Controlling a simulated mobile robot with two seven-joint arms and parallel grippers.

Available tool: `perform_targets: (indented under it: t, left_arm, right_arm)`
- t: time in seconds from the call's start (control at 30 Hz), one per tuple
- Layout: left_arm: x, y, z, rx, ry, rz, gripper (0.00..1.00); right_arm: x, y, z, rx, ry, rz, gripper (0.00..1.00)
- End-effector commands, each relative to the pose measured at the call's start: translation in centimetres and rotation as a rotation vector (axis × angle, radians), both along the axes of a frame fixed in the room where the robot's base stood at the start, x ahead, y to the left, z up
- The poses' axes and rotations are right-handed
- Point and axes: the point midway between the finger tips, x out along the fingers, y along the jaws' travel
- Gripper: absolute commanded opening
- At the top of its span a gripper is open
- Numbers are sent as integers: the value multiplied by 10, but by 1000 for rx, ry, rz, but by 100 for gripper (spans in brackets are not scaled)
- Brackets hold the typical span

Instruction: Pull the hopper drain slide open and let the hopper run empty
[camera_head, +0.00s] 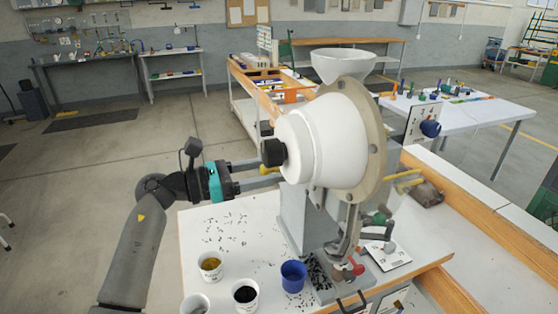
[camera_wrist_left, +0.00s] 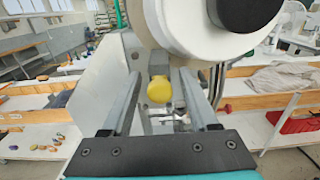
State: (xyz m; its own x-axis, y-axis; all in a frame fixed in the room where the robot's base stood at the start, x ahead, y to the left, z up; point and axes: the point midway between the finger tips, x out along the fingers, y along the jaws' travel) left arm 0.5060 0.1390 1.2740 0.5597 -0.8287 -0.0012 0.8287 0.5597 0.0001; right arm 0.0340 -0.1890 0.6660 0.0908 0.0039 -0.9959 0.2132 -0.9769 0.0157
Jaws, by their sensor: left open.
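The press carries a large white drum (camera_head: 320,140) with a black hub, and a white funnel-shaped bowl (camera_head: 343,64) above it. I cannot tell which of these is called the hopper. A round yellow knob (camera_wrist_left: 159,90), which looks like the drain slide's pull, sits under the drum. It also shows partly in the head view (camera_head: 267,170). My left gripper (camera_head: 272,172) reaches in from the left below the hub. In the left wrist view its open fingers (camera_wrist_left: 158,98) stand either side of the knob, with gaps. My right gripper is out of view.
A blue cup (camera_head: 293,277), a white cup of black bits (camera_head: 245,294) and a white cup of yellowish bits (camera_head: 210,265) stand on the press table (camera_head: 200,230). Small dark bits lie scattered there. A yellow bar (camera_head: 405,184) sticks out right of the press.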

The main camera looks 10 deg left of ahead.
Motion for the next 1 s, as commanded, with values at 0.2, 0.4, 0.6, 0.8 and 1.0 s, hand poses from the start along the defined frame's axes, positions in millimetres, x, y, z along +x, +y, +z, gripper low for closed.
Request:
perform_targets:
  t: [0.2, 0.4, 0.6, 0.8, 1.0]
  left_arm:
    - [9, -13, 0, -1, 0, 1, 60]
    - [10, -14, 0, 0, 0, 1, 60]
    - [10, -14, 0, 0, 0, 1, 48]
    - [10, -14, 0, 0, 0, 1, 25]
    - [10, -14, 0, -1, 1, 1, 3]
  right_arm:
    - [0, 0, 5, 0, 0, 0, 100]
    - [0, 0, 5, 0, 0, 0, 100]
    - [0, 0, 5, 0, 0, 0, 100]
    - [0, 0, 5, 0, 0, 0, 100]
    - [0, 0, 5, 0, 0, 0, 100]
